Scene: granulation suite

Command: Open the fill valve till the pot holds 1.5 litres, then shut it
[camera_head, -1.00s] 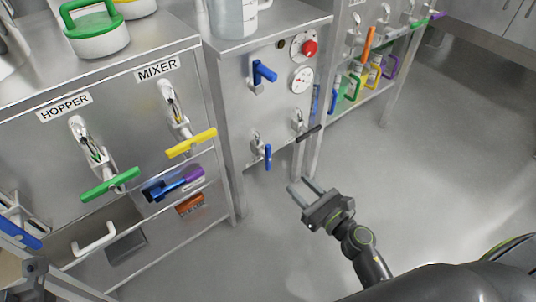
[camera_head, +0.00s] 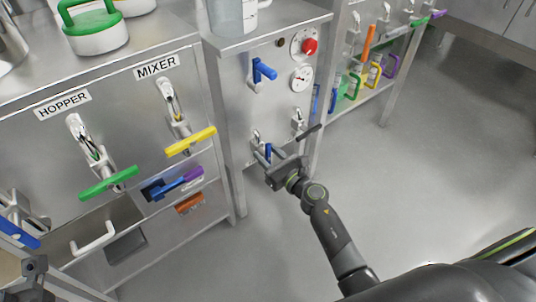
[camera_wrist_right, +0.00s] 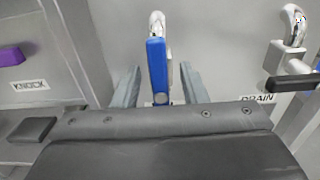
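A small valve with a blue lever (camera_head: 268,151) sits low on the grey cabinet front, its lever hanging down. In the right wrist view the blue lever (camera_wrist_right: 157,68) stands upright between the two fingers of my right gripper (camera_wrist_right: 160,85). The fingers are apart, with a gap on each side of the lever. In the head view my right gripper (camera_head: 270,157) is at this lever. Any label for it is hidden behind the lever or gripper. A clear pot (camera_head: 232,15) with a handle stands on the cabinet top, cut off above; its level is not readable.
A black-handled valve (camera_head: 308,131) is just right, by the DRAIN label (camera_wrist_right: 258,99). Above are another blue lever (camera_head: 264,69), a gauge (camera_head: 302,78) and a red knob (camera_head: 310,46). Green (camera_head: 108,184) and yellow (camera_head: 190,141) handles are left. Open floor lies right.

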